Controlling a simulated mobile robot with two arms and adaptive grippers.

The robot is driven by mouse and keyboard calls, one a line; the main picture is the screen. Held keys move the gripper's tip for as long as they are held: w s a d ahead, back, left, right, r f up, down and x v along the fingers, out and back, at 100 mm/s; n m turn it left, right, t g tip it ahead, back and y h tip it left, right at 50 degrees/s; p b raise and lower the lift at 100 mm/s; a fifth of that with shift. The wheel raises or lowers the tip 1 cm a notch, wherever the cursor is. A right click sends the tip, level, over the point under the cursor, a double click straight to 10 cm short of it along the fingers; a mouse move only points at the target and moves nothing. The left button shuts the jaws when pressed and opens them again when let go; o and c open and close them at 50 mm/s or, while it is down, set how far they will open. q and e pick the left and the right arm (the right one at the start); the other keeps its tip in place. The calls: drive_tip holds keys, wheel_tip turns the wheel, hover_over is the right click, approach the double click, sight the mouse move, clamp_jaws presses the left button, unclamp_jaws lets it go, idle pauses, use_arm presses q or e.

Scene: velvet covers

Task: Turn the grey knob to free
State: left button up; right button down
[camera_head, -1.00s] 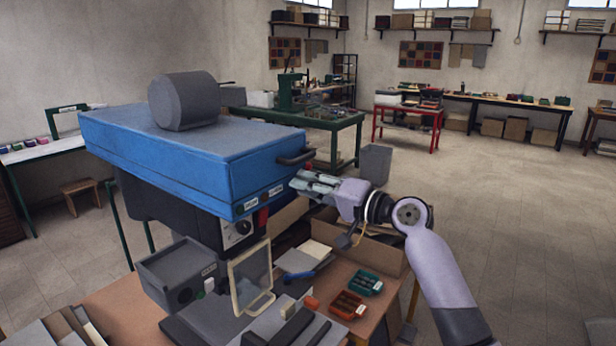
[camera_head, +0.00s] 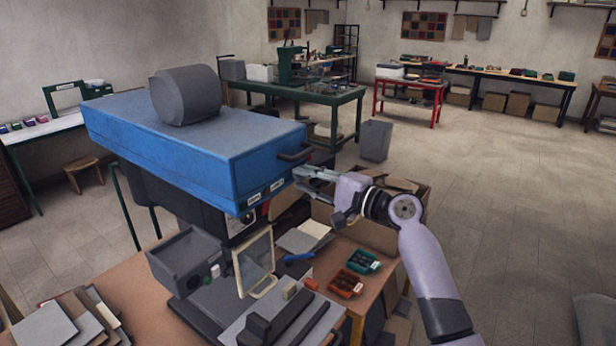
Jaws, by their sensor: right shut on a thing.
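The press has a long blue head (camera_head: 190,150) with a big grey cylinder (camera_head: 187,95) on top. A black bar handle (camera_head: 294,152) is on its right end. My right gripper (camera_head: 302,176) is at the right end of the blue head, just below this handle. Its fingers are shut on a small part there, which I take as the grey knob; the fingers hide it, so its shape and setting cannot be read. A dark panel with a pale dial (camera_head: 241,222) is under the head. My left gripper is not in view.
Below the head are a grey box (camera_head: 186,262) and a pale upright frame (camera_head: 254,262) on the bench (camera_head: 130,280). Green (camera_head: 362,261) and red (camera_head: 346,284) trays lie to the right. A cardboard box (camera_head: 375,228) stands close under my right arm. The floor on the right is open.

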idle(0.4)
drive_tip(key=c, duration=1.4)
unclamp_jaws()
drive_tip(key=v, duration=1.2)
drive_tip(key=shift+f, duration=0.1)
